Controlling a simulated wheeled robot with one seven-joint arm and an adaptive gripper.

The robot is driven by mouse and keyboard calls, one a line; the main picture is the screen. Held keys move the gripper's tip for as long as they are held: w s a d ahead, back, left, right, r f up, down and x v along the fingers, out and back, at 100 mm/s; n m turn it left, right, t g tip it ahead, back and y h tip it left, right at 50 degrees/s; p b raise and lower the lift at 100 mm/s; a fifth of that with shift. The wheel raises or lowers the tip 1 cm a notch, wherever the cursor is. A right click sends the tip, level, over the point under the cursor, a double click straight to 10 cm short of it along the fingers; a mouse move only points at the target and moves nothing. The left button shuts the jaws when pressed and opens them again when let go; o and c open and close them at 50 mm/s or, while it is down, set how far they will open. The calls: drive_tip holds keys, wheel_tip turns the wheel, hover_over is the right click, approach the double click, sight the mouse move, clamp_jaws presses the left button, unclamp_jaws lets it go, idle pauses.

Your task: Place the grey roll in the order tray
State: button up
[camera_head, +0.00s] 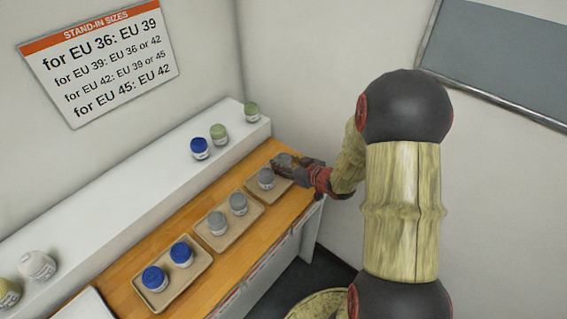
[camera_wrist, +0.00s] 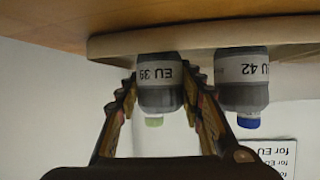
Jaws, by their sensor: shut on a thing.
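My gripper (camera_head: 286,162) is at the far tray on the wooden counter, shut on a grey roll (camera_wrist: 158,84) labelled EU 39. The wrist view is upside down; the roll stands upright between the fingers (camera_wrist: 165,100), its base at the tray (camera_wrist: 110,44). In the head view my gripper mostly hides this roll. A second grey roll (camera_head: 266,179) stands beside it in the same tray (camera_head: 254,192); the wrist view shows its EU 42 label (camera_wrist: 242,72). The middle tray (camera_head: 229,243) holds two more grey rolls (camera_head: 238,203) (camera_head: 217,223). No tray has a readable order mark.
The near tray (camera_head: 196,275) holds two blue rolls (camera_head: 181,254) (camera_head: 155,278). A white shelf (camera_head: 120,213) behind carries green, blue and pale rolls. A stand-in sizes sign (camera_head: 101,62) hangs on the wall. The right wall is close to my arm.

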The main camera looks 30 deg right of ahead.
drive_tip(key=o, duration=1.2)
drive_tip(key=shift+c, duration=0.2)
drive_tip(key=shift+r, duration=0.1)
drive_tip(key=p+v, duration=0.4)
drive_tip(key=v, duration=0.8)
wheel_tip(320, 180, up, 13)
drive_tip(key=m+g+h, duration=0.1)
drive_tip(key=g+h, duration=0.2)
drive_tip(key=h, duration=0.3)
drive_tip(key=s+a+r+g+y, duration=0.2)
drive_tip(key=s+a+r, duration=0.1)
drive_tip(key=s+a, duration=0.5)
drive_tip(key=s+a+r+g+y, duration=0.2)
drive_tip(key=s+a+r, duration=0.2)
drive_tip(key=s+a, duration=0.5)
drive_tip(key=shift+a+m, duration=0.4)
drive_tip(key=shift+a, duration=0.25)
drive_tip(key=shift+s, duration=0.1)
